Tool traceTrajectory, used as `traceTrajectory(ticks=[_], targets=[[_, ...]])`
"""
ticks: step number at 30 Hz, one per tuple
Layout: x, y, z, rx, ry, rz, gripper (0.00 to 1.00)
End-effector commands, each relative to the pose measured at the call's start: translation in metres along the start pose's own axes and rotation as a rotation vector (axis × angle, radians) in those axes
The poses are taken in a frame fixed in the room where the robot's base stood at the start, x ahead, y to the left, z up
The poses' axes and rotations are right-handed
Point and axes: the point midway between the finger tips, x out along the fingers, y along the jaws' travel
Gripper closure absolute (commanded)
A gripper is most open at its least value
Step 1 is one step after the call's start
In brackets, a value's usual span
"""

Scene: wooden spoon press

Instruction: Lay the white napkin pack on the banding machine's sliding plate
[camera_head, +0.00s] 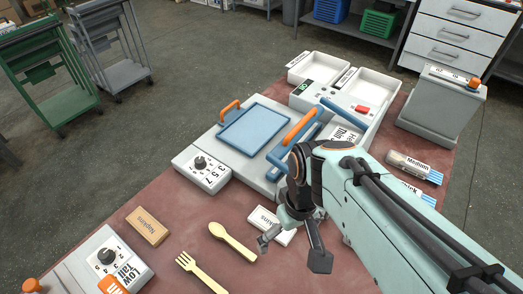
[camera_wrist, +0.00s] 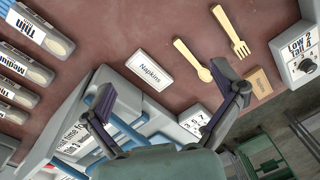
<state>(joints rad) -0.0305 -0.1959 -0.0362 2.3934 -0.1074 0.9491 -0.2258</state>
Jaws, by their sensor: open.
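The white napkin pack (camera_head: 268,217), labelled "Napkins", lies flat on the reddish table in front of the banding machine (camera_head: 208,138). My gripper partly covers it in the head view; in the wrist view the pack (camera_wrist: 152,68) shows whole. My gripper (camera_head: 292,251) is open and empty, above the table near the pack. In the wrist view the pack appears between and beyond the fingertips (camera_wrist: 165,86), apart from them. The machine's flat blue plate (camera_head: 255,131), beside an orange handle, is bare. I take it for the sliding plate.
A wooden spoon (camera_head: 231,241), a fork (camera_head: 200,275) and a brown napkin pack (camera_head: 147,226) lie left of my gripper. A dial box (camera_head: 202,170) adjoins the machine. A blue arch with an orange grip (camera_head: 299,128) rises right of the plate. Labelled packs (camera_head: 413,167) lie at right.

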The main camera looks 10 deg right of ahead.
Motion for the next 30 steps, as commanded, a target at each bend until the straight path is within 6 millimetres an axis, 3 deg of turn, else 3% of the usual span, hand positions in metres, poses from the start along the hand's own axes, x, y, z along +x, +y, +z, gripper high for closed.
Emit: traceTrajectory(ticks=[3,6,10,15,30], targets=[[0.037,0.018,-0.051,-0.142,-0.014,0.007,0.06],[0.075,0.033,-0.086,-0.259,-0.018,0.024,0.06],[0.121,0.046,-0.115,-0.387,-0.025,0.046,0.06],[0.152,0.055,-0.129,-0.467,-0.03,0.062,0.06],[0.218,0.06,-0.129,-0.479,-0.032,0.063,0.06]])
